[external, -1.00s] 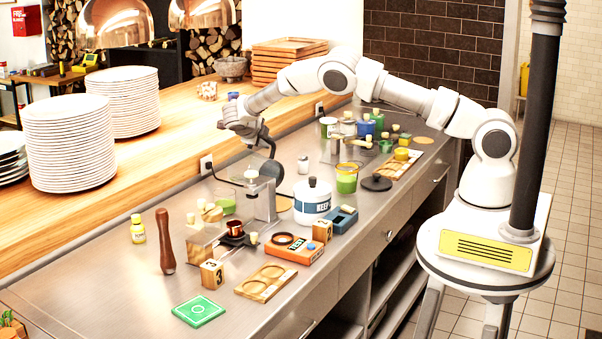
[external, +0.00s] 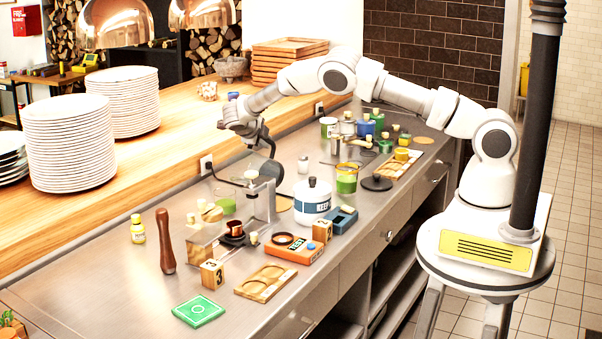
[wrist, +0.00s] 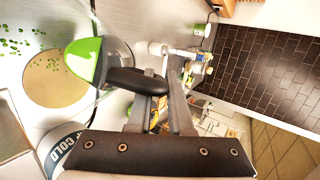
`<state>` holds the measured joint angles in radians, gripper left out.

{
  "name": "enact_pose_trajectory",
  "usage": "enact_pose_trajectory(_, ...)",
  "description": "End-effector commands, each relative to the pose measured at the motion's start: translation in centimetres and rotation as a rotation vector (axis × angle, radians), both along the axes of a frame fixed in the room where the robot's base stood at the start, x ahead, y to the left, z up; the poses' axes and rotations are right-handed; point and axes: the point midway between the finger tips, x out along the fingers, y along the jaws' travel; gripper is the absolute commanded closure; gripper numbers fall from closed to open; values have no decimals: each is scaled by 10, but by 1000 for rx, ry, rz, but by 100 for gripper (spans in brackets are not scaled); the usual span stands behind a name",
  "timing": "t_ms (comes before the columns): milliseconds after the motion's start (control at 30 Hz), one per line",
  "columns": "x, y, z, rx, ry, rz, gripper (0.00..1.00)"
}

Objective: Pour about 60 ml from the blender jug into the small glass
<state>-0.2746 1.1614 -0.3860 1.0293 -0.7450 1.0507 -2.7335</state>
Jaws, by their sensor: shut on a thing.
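My gripper (wrist: 160,108) is shut on the black handle (wrist: 138,82) of a clear jug (wrist: 116,52). The jug shows tilted in the wrist view, with bright green liquid (wrist: 86,62) in it. In the external view my gripper (external: 268,160) is above the counter, over the area behind the white and blue pot. A green patch in clear walls (external: 226,205) shows at lower left of the gripper; I cannot tell whether it is the small glass. Scattered green drops (wrist: 22,42) show at the left of the wrist view; what they lie on is unclear.
The white and blue pot (external: 313,203) stands close by, beside a round tan mat (wrist: 55,78). A grey metal stand (external: 264,203) is below the gripper. Bare counter shows at front left.

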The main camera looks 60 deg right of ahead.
Motion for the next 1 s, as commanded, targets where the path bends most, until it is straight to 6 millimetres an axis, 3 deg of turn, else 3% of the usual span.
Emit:
enact_pose_trajectory(567,-7,-24,2,268,-83,-5,100)
enact_pose_trajectory(1000,-15,-49,-13,504,-156,-6,100)
